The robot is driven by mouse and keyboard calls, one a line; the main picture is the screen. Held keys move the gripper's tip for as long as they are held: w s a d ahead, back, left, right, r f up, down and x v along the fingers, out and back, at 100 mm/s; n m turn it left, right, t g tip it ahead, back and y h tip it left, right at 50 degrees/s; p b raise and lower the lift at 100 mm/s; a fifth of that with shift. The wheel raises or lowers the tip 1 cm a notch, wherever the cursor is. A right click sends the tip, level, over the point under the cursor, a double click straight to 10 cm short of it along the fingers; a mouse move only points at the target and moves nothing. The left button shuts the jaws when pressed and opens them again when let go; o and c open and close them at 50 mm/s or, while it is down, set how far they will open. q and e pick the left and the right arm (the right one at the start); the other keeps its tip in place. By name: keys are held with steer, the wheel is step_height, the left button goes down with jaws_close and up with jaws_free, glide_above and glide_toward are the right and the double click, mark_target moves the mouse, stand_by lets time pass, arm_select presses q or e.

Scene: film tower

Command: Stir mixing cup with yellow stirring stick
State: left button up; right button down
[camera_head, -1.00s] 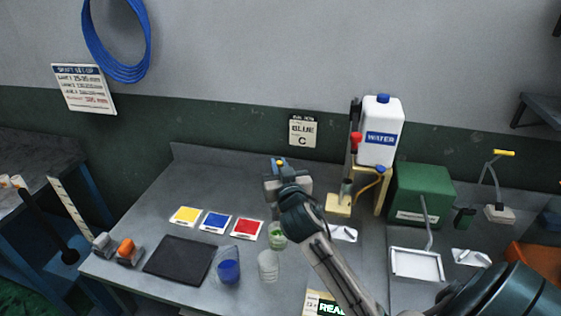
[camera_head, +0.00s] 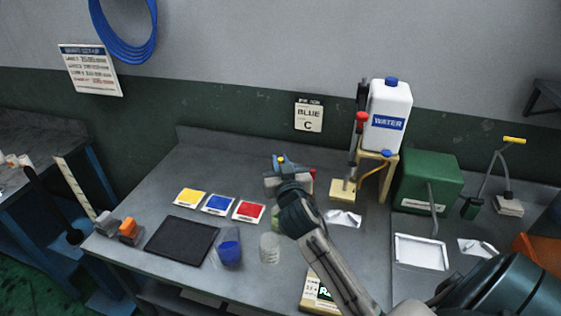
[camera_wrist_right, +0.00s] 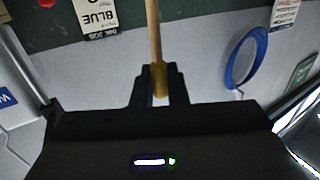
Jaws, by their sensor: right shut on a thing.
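My right gripper (camera_head: 285,180) is over the middle of the table in the head view, seen from behind. In the right wrist view its jaws (camera_wrist_right: 157,88) are shut on a tan-yellow stick (camera_wrist_right: 154,35), which runs up out of the frame. A small yellow tip (camera_head: 281,159) shows at the gripper in the head view. A cup with blue liquid (camera_head: 229,252) and a clear, seemingly empty cup (camera_head: 270,248) stand in front of the gripper. A greenish cup (camera_head: 276,215) is mostly hidden behind my right arm. I cannot tell which is the mixing cup. My left gripper is not in view.
A black mat (camera_head: 181,242) and yellow, blue and red cards (camera_head: 219,204) lie left of the cups. A water jug (camera_head: 388,115) on a stand, a green box (camera_head: 430,182) and a white tray (camera_head: 420,251) are at the right. The back left of the table is clear.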

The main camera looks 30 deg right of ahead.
step_height(320, 180, down, 3)
steer(key=shift+f+b, duration=0.15)
steer(key=shift+b, duration=1)
steer(key=shift+f+b, duration=2.35)
steer(key=shift+f, duration=0.35)
steer(key=shift+w+a, duration=0.1)
steer(key=shift+w, duration=0.05)
